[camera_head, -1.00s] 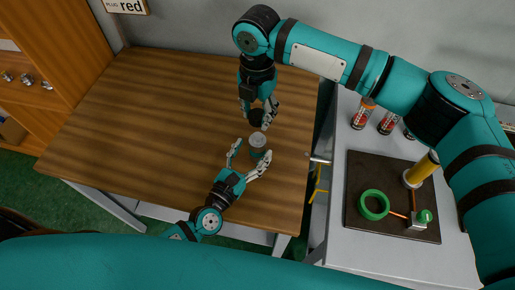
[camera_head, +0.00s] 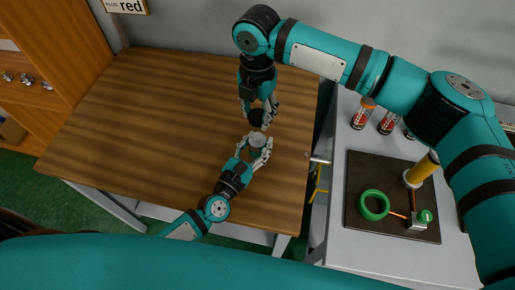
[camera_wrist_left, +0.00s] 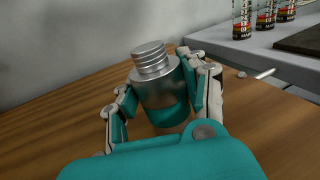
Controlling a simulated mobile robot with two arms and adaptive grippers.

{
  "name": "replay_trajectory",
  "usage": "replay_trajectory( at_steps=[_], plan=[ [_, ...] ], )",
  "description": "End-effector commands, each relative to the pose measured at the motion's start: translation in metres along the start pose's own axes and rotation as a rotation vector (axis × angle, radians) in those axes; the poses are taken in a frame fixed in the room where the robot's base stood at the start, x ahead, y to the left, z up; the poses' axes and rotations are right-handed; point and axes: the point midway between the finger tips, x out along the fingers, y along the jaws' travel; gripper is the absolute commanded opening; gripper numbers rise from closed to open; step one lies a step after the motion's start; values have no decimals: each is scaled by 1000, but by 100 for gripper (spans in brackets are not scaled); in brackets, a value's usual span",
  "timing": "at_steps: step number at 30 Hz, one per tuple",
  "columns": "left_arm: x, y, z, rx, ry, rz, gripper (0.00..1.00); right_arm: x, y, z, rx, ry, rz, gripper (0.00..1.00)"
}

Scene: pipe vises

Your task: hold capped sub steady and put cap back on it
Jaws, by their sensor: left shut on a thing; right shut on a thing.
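The sub (camera_wrist_left: 158,82) is a silver metal cylinder with a threaded upper end and a teal lower band in the left wrist view. It stands upright on the wooden table, and its top (camera_head: 257,140) shows in the head view. My left gripper (camera_head: 258,147) is shut around it from the near side, with a finger on each side. My right gripper (camera_head: 258,112) is just behind the sub, pointing down, shut on a dark round cap (camera_head: 256,117). The cap is apart from the sub, and the fingers partly hide it. The threads are bare.
The wooden table (camera_head: 160,120) is clear to the left. At right, a grey bench (camera_head: 400,262) carries a dark mat (camera_head: 365,228) with a green ring (camera_head: 374,205) and a yellow cylinder (camera_head: 421,169). Several red-labelled cans (camera_head: 363,114) stand behind it.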

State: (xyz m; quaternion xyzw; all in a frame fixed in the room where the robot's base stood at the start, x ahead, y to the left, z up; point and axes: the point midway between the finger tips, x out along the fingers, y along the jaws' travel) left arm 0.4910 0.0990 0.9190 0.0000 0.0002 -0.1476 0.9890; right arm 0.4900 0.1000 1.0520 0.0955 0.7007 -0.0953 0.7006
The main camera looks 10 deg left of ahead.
Motion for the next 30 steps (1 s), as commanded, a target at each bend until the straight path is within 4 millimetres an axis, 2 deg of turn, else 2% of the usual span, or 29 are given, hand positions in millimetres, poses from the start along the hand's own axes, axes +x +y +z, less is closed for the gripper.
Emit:
replay_trajectory(
  at_steps=[1,6,14,24,30],
  plan=[
    [0,0,0,0,0,0,20,0,0,0,0,0,0,17],
    [0,0,0,0,0,0,0,0,0,0,0,0,0,17],
    [0,0,0,0,0,0,0,6,0,0,0,1,-1,17],
    [0,0,0,0,0,0,0,49,0,-1,0,1,0,17],
    [0,0,0,0,1,0,0,50,0,-1,0,-1,1,17]
  ],
)
